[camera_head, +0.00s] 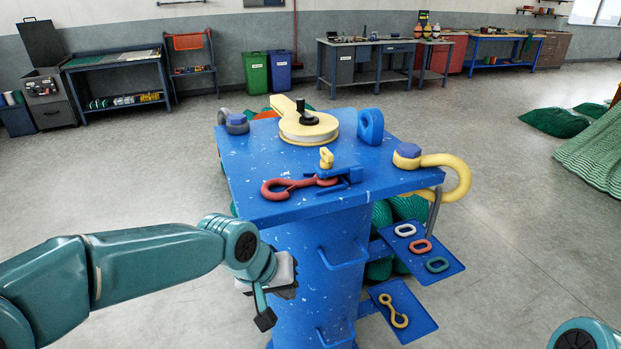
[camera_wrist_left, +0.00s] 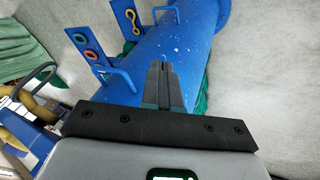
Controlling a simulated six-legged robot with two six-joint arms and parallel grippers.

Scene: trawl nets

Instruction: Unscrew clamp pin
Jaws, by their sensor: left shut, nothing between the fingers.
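A small yellow pin with a looped head (camera_head: 326,158) stands upright at the blue clamp (camera_head: 345,178) on the front edge of the blue stand's top (camera_head: 250,170). I take it to be the clamp pin. A red hook (camera_head: 290,188) lies with its shank end at the clamp. My left gripper (camera_head: 265,318) is shut and empty, in front of the stand's column and below the clamp. In the left wrist view, its closed fingers (camera_wrist_left: 164,84) point along the blue column (camera_wrist_left: 175,50). The clamp and pin cannot be made out there. My right gripper is out of view.
The stand's top also holds a yellow pulley block (camera_head: 305,125), a blue eye (camera_head: 370,126) and a large yellow hook (camera_head: 452,172). Side shelves (camera_head: 440,262) carry links and a yellow double-eyed piece (camera_head: 393,311). Handles (camera_head: 343,262) stick out from the column.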

